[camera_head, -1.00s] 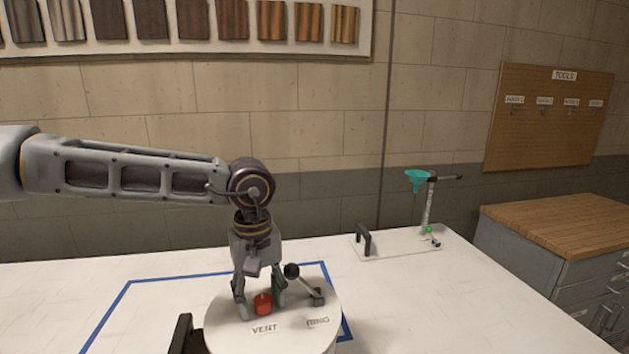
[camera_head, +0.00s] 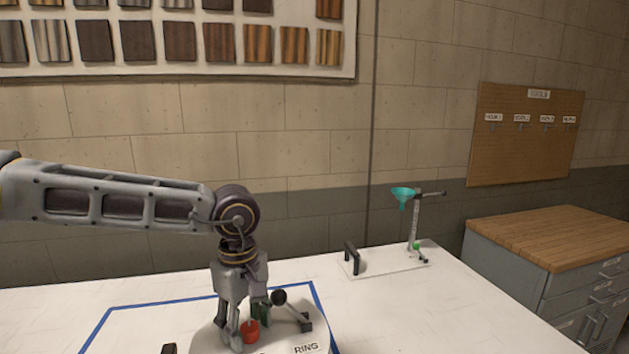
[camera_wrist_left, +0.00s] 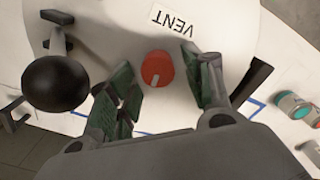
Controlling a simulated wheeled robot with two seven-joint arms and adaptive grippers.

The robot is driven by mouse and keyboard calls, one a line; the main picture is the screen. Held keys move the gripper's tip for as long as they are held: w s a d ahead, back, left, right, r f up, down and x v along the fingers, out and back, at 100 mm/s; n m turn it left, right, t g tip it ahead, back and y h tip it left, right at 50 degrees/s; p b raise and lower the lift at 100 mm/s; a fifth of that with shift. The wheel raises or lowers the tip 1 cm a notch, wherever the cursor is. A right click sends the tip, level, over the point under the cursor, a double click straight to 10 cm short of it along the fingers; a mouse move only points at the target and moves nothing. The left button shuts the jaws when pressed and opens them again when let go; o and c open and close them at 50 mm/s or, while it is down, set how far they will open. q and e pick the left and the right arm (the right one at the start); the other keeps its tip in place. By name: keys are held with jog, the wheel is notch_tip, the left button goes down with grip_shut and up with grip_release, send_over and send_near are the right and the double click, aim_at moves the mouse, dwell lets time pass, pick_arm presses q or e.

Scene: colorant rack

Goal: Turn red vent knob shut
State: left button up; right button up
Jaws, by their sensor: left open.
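The red vent knob (camera_head: 251,331) stands on top of a round white lid (camera_head: 207,342). In the left wrist view, the knob (camera_wrist_left: 157,66) has a white mark pointing toward the picture's bottom, and the VENT label (camera_wrist_left: 174,22) lies beside it. My left gripper (camera_head: 247,326) points down over the lid with its fingers open on either side of the knob. In the wrist view, the gripper (camera_wrist_left: 160,84) shows gaps between both green-padded fingers and the knob. My right gripper is not in view.
A lever with a black ball (camera_head: 279,297) rises from the lid close to my left fingers; the ball is large in the wrist view (camera_wrist_left: 56,83). A board with a black handle (camera_head: 352,258) and a stand with a teal funnel (camera_head: 403,194) are farther back right. The white table (camera_head: 420,310) between is clear.

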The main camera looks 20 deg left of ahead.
pick_arm(q)
jog(key=shift+n+p, duration=1)
jog(key=shift+n, duration=0.8)
jog(key=shift+s+r+n+p, duration=0.1)
jog(key=shift+s+n+p, duration=0.05)
jog(key=shift+n+p, duration=4.55)
jog(key=shift+p, duration=0.85)
